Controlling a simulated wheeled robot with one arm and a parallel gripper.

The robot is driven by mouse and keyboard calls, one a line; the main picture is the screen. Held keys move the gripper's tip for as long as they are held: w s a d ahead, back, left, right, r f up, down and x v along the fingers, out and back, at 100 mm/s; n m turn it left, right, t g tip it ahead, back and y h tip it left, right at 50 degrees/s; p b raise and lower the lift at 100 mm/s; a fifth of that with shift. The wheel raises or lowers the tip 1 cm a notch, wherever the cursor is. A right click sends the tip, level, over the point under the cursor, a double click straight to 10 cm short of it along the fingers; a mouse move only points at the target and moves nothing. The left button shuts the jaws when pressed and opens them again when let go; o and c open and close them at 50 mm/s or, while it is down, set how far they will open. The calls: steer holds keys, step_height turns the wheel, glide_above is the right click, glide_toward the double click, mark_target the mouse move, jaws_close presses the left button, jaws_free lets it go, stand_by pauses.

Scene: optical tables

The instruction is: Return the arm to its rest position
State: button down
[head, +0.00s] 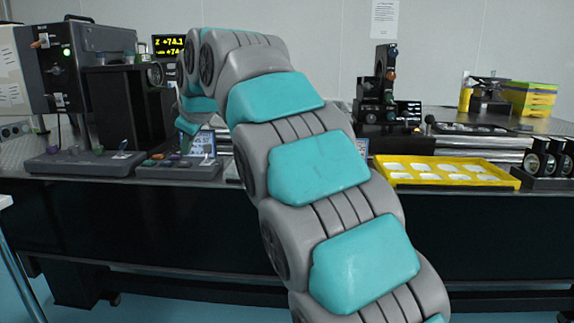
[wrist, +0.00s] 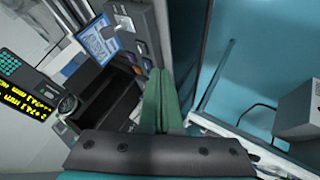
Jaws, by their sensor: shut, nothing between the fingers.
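My arm stretches up from the bottom right of the head view and bends over to the left, hiding part of the table behind it. In the wrist view my gripper (wrist: 159,80) shows as two green fingers lying together, with nothing between them. In the head view its end (head: 188,128) hangs beyond the arm's bend, in front of the table's left part and partly hidden. It appears above or near the small control box (head: 180,171); the exact gap cannot be told.
The dark optical table (head: 480,215) spans the view. A black instrument (head: 85,65) and a display (head: 168,46) stand at left. The wrist view shows open floor (wrist: 265,50) and a pale box (wrist: 297,110).

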steer(key=s+d+f+m+g+h, duration=0.1)
steer(key=s+d+f+m, duration=0.3)
steer(key=d, duration=0.4)
steer(key=s+d+f+m+g+h, duration=0.1)
steer(key=s+d+f+m+h, duration=0.1)
steer(key=s+d+f, duration=0.35)
steer(key=s+d+f+m+g+h, duration=0.1)
steer(key=s+d+f+m, duration=0.3)
steer(key=d, duration=0.7)
steer(key=s+d+f+m+g, duration=0.2)
steer(key=s+d+f, duration=0.2)
steer(key=s, duration=0.5)
steer(key=s+d+f+m+g, duration=0.2)
steer(key=s+d+f, duration=0.2)
steer(key=s+f, duration=0.4)
steer(key=s+d+f+m+g+h, duration=0.1)
steer(key=s+d+f+m+g, duration=0.1)
steer(key=s+d+f, duration=0.2)
steer(key=s+f, duration=0.3)
steer(key=s, duration=0.5)
steer(key=shift+s, duration=0.1)
